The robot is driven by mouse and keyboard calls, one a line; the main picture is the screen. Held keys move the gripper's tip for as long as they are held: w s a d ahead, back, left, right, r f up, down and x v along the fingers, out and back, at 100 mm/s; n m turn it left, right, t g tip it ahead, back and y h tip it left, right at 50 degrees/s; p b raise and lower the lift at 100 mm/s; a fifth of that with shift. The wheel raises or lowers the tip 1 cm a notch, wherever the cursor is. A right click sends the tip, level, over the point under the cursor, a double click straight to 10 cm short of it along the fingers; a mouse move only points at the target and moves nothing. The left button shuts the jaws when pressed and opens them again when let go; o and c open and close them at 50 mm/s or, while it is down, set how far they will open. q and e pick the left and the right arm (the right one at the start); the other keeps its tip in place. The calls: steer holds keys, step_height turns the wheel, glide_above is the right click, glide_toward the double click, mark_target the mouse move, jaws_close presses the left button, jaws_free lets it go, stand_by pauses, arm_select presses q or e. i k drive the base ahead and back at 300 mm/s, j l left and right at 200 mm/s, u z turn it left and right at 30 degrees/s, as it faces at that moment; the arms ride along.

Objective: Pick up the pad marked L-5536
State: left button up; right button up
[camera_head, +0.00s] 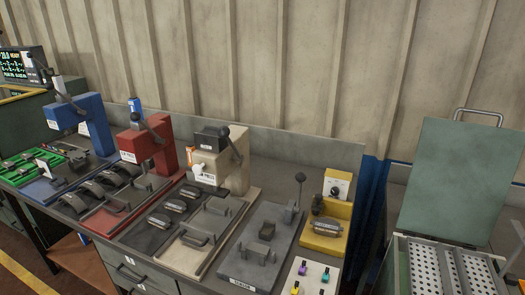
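No marking L-5536 is readable at this size, so I cannot tell which part carries it. Several dark curved brake shoes (93,189) lie in a row at the red station. Small pad-like parts with pale labels (175,205) lie on a dark mat at the beige station. Neither of my grippers shows in this view.
A blue press (95,125), a red press (160,150) and a beige press (225,160) stand along the bench. The grey fixture (275,215) has an upright lever. A white card (303,285) holds small coloured pieces. A perforated metal tray (425,268) lies before a raised green lid (450,180).

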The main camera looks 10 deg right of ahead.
mark_target(323, 224)
steer(key=l+z, duration=0.25)
steer(key=z, duration=0.25)
steer(key=l+z, duration=0.3)
steer(key=z, duration=0.2)
steer(key=i+j, duration=0.05)
